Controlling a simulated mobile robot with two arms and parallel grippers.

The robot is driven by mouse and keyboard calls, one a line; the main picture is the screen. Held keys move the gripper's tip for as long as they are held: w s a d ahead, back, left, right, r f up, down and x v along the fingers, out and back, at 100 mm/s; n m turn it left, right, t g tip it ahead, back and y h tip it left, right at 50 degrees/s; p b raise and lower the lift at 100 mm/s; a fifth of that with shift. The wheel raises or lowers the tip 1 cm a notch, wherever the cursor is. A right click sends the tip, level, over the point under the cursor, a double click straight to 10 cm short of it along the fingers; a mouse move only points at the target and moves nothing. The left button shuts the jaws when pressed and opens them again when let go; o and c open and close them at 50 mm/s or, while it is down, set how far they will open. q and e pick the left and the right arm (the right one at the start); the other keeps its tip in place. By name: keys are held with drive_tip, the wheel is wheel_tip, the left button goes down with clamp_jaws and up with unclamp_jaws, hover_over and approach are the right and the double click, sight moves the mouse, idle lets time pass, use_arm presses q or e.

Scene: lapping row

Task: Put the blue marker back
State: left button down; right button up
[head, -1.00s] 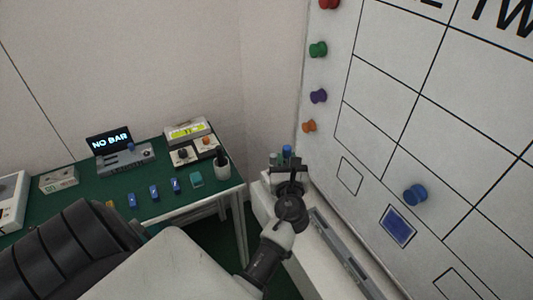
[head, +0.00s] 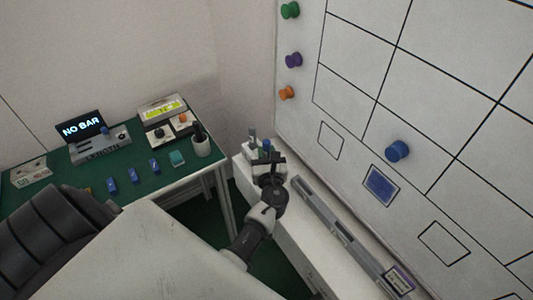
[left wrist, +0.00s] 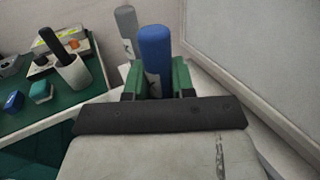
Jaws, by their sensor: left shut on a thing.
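The blue marker (left wrist: 156,50) stands upright between the green-padded fingers of my left gripper (left wrist: 158,80) in the left wrist view. The fingers are shut on its lower part. In the head view my left gripper (head: 267,158) is at the far end of the white ledge below the board, with the blue marker top (head: 266,145) just beyond it. A grey marker (left wrist: 126,20) stands upright behind and left of the blue one. The fingers hide the blue marker's lower end, so I cannot tell whether it rests in anything. My right gripper is not in view.
The whiteboard (head: 350,80) rises right of the ledge, with round magnets and a blue square. A long grey bar (head: 335,225) lies on the ledge. The green table (head: 140,182) at left holds a white cup (head: 201,146), a "NO BAR" display (head: 82,128) and small blocks.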

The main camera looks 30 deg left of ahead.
use_arm(q)
drive_tip(key=shift+f, duration=0.15)
drive_tip(key=c, duration=1.1)
unclamp_jaws()
drive_tip(key=shift+o, duration=0.7)
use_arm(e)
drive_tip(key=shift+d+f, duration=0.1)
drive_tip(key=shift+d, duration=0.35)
use_arm(q)
drive_tip(key=shift+s+d+r, duration=0.15)
drive_tip(key=shift+r, duration=0.05)
drive_tip(key=p+v, duration=0.1)
drive_tip(key=v, duration=1)
drive_tip(key=shift+s+d, duration=0.25)
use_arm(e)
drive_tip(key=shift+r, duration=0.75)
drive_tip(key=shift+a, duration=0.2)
